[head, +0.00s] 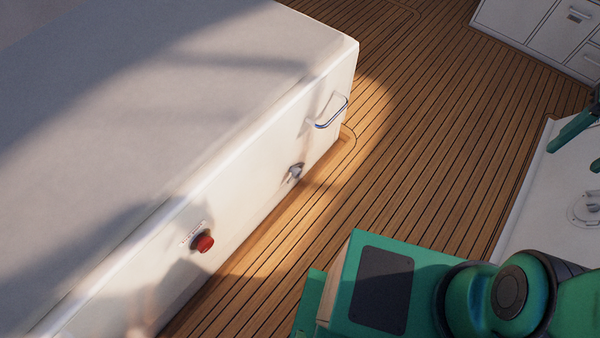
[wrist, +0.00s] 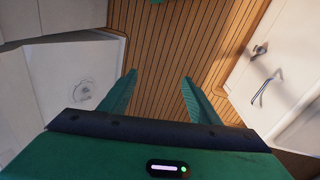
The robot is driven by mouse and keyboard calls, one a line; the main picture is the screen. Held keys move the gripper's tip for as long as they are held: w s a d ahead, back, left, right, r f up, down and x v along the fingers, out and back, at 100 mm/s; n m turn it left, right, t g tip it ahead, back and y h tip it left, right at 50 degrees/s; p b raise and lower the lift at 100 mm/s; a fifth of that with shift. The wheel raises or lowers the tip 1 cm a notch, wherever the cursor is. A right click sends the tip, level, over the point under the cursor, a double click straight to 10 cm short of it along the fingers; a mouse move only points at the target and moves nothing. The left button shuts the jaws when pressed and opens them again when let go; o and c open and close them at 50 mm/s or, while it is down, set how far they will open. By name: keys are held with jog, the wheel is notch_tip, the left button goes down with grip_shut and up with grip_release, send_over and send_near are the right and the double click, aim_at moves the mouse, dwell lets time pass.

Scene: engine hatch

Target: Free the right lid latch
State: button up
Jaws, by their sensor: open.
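A round, pale, flush fitting that looks like a lid latch (head: 586,208) sits on a white hatch lid (head: 538,200) at the right edge of the head view, partly cut off. It also shows in the wrist view as a round latch (wrist: 82,91), left of my fingers. Only one such latch is in view, and I cannot tell whether it is the right one or how it is set. My gripper (wrist: 159,77) is open and empty, with bare deck planks showing between its green fingers. In the head view only part of it shows at the right edge, above the lid.
Wooden deck (head: 400,150) lies clear between box and lid. White cabinets (head: 548,32) stand at top right.

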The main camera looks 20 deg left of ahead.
jog(key=w+a+f+n, duration=0.2)
jog(key=w+a+f, duration=0.1)
jog(key=w, duration=0.3)
jog(key=w+a+f+n, duration=0.1)
jog(key=w+a+f, duration=0.1)
jog(key=w, duration=0.3)
jog(key=w+a+f+n+t, duration=0.2)
jog(key=w+a+f+n, duration=0.3)
jog(key=w+a+f, duration=0.8)
jog(key=n+y, duration=0.5)
jog(key=n, duration=0.3)
send_over(299, 172)
jog(key=s+d, duration=0.2)
jog(key=d, duration=0.1)
notch_tip(299, 172, down, 41)
jog(key=x, duration=1)
jog(key=shift+s+d, duration=0.1)
jog(key=shift+c, duration=0.4)
jog(key=c, duration=1)
